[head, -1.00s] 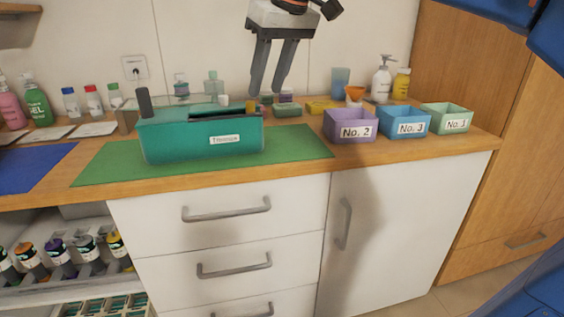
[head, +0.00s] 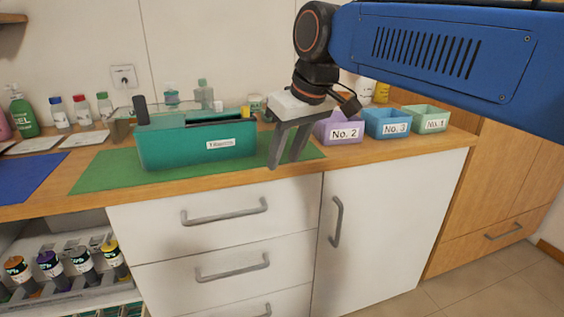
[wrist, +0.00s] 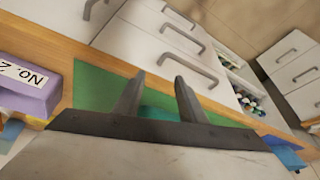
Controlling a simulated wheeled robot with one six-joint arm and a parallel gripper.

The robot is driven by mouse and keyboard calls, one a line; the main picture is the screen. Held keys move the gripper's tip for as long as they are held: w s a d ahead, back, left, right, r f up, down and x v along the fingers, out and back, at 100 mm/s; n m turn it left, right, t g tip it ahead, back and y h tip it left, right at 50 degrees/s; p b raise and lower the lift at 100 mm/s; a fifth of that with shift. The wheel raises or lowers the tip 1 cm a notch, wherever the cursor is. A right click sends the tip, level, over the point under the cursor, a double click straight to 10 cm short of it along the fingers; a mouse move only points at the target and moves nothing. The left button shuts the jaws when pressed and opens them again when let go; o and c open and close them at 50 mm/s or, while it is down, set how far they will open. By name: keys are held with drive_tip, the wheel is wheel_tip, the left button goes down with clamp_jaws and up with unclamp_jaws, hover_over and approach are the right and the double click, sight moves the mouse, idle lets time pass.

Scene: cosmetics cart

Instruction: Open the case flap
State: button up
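The teal case (head: 185,148) with a white name label sits on the green mat (head: 105,172) on the counter. Its top shows a dark strip, with a dark upright post at the left end and a small yellow piece at the right end. I cannot tell the flap's state for certain. My gripper (head: 286,166) points down just right of the case, over the mat's right end, apart from the case. Its two fingers are spread and empty. In the wrist view the gripper (wrist: 158,77) shows a teal patch between and behind its fingers, partly hidden.
Purple bin No. 2 (head: 340,131), blue bin No. 3 (head: 388,122) and green bin No. 1 (head: 431,119) stand to the right. Bottles (head: 82,112) stand at the back left. Drawers with handles (head: 224,211) lie below the counter edge. My blue arm covers the upper right.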

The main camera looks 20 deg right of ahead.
drive_tip(key=shift+s+f, duration=0.45)
drive_tip(key=shift+f, duration=0.2)
